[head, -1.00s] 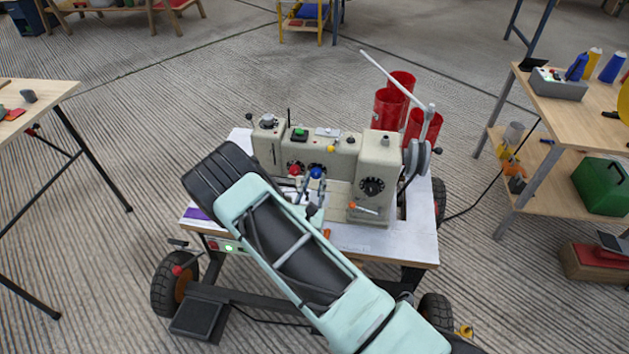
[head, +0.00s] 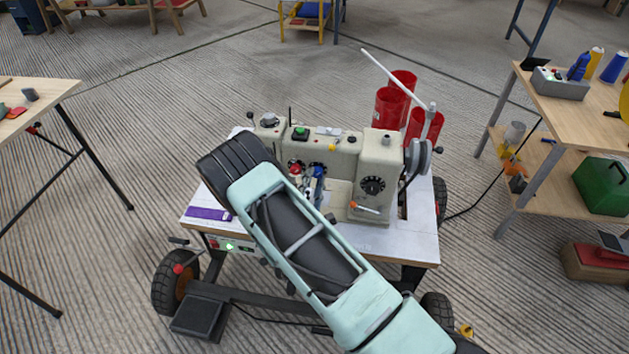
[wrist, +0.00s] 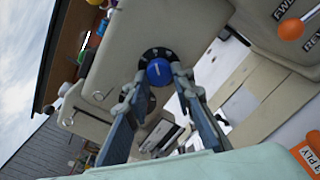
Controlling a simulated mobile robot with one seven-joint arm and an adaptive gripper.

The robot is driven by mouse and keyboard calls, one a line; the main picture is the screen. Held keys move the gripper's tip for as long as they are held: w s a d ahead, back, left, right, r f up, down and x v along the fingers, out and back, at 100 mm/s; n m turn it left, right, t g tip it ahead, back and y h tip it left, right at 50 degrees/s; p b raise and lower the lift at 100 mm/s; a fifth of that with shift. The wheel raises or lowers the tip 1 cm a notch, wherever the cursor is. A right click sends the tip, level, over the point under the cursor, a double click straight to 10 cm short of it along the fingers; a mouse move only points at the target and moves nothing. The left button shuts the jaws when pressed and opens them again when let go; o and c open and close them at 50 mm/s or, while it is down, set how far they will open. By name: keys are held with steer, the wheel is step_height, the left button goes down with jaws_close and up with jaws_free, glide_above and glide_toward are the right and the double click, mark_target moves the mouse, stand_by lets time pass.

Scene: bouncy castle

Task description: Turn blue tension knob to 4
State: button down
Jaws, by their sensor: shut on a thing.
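The blue tension knob (wrist: 158,71) sits on a dark round dial on the beige sewing machine (wrist: 125,40). A pale pointer line shows on its face. The dial's marks are too small to read. In the wrist view my gripper (wrist: 158,78) has one fingertip on each side of the knob and is shut on it. In the head view the blue knob (head: 319,170) shows beside a red knob (head: 296,169), and my gripper (head: 311,186) is at the machine's front, partly hidden by my arm.
The machine stands on a wheeled white table (head: 385,238). An orange-tipped lever (head: 365,207) and a black dial (head: 373,185) are to the right. Red cylinders (head: 390,105) stand behind. A purple strip (head: 208,214) lies at the table's left.

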steer(key=shift+f, duration=0.1)
stand_by(0.4)
steer(key=c, duration=1.7)
jaws_free()
steer(key=shift+o, duration=0.2)
steer(key=s+a, duration=0.2)
steer(key=s, duration=1)
steer(key=shift+a, duration=0.15)
